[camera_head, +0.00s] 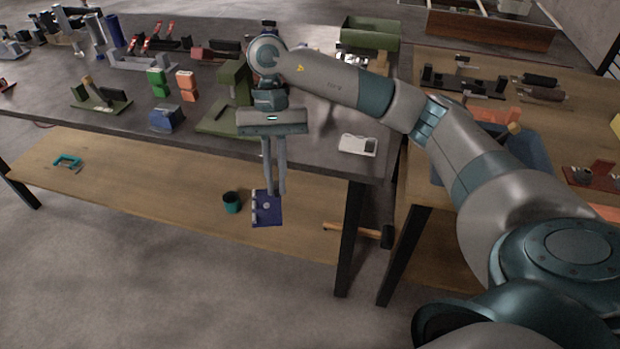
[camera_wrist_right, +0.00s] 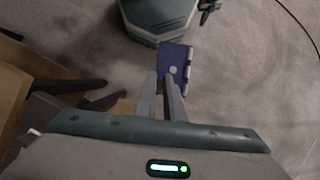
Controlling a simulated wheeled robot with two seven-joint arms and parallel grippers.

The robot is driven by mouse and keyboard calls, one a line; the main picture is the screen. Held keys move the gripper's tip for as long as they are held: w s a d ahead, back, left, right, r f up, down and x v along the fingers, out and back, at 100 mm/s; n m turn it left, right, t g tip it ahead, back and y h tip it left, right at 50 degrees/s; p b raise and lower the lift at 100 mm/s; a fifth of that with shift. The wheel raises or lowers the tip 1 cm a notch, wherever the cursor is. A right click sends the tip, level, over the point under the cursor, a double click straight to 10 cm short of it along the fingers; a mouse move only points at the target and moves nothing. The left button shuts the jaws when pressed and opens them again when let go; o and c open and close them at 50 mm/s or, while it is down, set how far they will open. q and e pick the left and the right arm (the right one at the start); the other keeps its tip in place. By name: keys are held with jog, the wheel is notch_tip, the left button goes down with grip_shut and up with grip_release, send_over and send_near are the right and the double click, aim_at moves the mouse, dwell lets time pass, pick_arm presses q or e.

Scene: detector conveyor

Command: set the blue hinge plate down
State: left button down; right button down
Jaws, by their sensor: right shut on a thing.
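The blue hinge plate (camera_head: 267,209) hangs at the fingertips of my right gripper (camera_head: 275,190), which is shut on it. In the head view it appears in front of the table's front edge, against the lower wooden shelf. In the right wrist view the plate (camera_wrist_right: 174,62) shows beyond the two closed fingers (camera_wrist_right: 172,85), over the grey floor. A round knob or hole shows on its face, and knuckles line one side. My left gripper is in neither view.
The dark tabletop (camera_head: 215,133) holds a blue block (camera_head: 166,118), a green stand (camera_head: 218,115) and a white device (camera_head: 358,145) near its front edge. A second wooden table (camera_head: 570,125) stands at right.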

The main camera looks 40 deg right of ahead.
aim_at(260, 196)
jog(key=w+a+n, duration=0.1)
jog(key=a+n+h, duration=0.1)
jog(key=w+a+n, duration=0.1)
jog(key=n, duration=0.1)
jog(key=shift+w+a+r+h, duration=0.15)
jog(key=shift+w+r+h, duration=0.15)
jog(key=shift+r+h, duration=0.1)
jog(key=shift+w+a+f+n+g+h, duration=0.1)
jog(key=shift+w+a+n+g+h, duration=0.15)
jog(key=shift+w+n, duration=0.4)
jog(key=shift+s, duration=0.2)
jog(key=shift+d, duration=0.2)
